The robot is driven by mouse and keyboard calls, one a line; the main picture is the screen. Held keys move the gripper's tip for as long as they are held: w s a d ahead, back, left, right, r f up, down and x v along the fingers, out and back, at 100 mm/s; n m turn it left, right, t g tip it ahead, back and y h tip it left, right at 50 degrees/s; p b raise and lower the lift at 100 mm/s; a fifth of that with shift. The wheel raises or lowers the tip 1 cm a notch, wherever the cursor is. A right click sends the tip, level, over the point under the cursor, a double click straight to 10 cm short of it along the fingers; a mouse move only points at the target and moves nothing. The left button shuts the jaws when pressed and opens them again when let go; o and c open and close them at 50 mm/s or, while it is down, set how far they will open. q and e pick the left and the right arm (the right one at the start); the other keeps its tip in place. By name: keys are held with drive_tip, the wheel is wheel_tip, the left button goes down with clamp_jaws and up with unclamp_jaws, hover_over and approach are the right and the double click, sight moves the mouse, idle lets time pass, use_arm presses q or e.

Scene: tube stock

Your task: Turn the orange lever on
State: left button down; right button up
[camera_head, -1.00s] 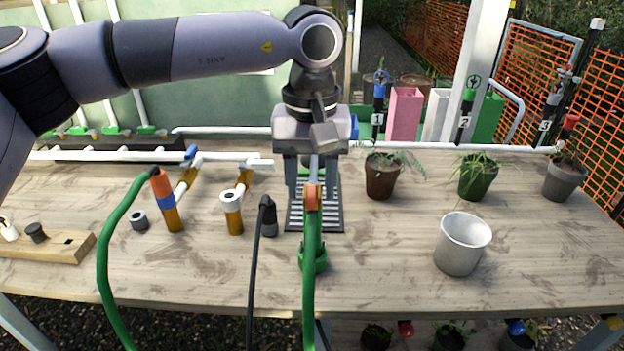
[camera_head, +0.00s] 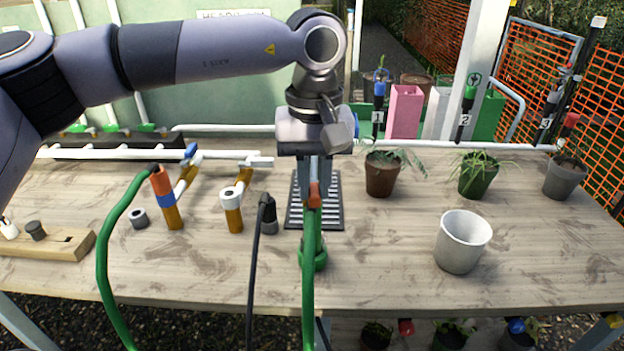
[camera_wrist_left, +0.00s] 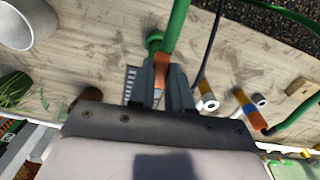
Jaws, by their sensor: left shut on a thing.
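My left gripper (camera_head: 314,182) reaches down from above and is shut on this orange piece. In the left wrist view the orange lever (camera_wrist_left: 162,66) sits between the two fingers (camera_wrist_left: 163,85), with the green tube (camera_wrist_left: 177,25) running away from it. The gripper partly hides the lever, so its exact angle is hard to tell. My right gripper is not in view.
A black slotted grate (camera_head: 332,215) lies behind the tube. A black-tipped cable (camera_head: 268,215) and brass fittings (camera_head: 233,215) stand close on the left. The front right tabletop is clear.

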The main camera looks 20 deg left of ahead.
use_arm(q)
drive_tip(key=shift+w+d+n+b, duration=0.1)
drive_tip(key=shift+w+d+n, duration=0.45)
drive_tip(key=shift+n, duration=2.25)
drive_tip(key=shift+w+d+n+b, duration=0.15)
drive_tip(key=shift+w+n, duration=0.75)
drive_tip(key=shift+n, duration=1.9)
drive_tip(key=shift+w+d+n+b, duration=0.1)
drive_tip(key=shift+w+d+n, duration=0.45)
drive_tip(key=shift+n, duration=2.25)
drive_tip(key=shift+w+a, duration=0.2)
drive_tip(key=c, duration=1)
unclamp_jaws()
drive_tip(key=shift+c, duration=0.2)
wheel_tip(320, 180, up, 7)
drive_tip(key=shift+r, duration=0.1)
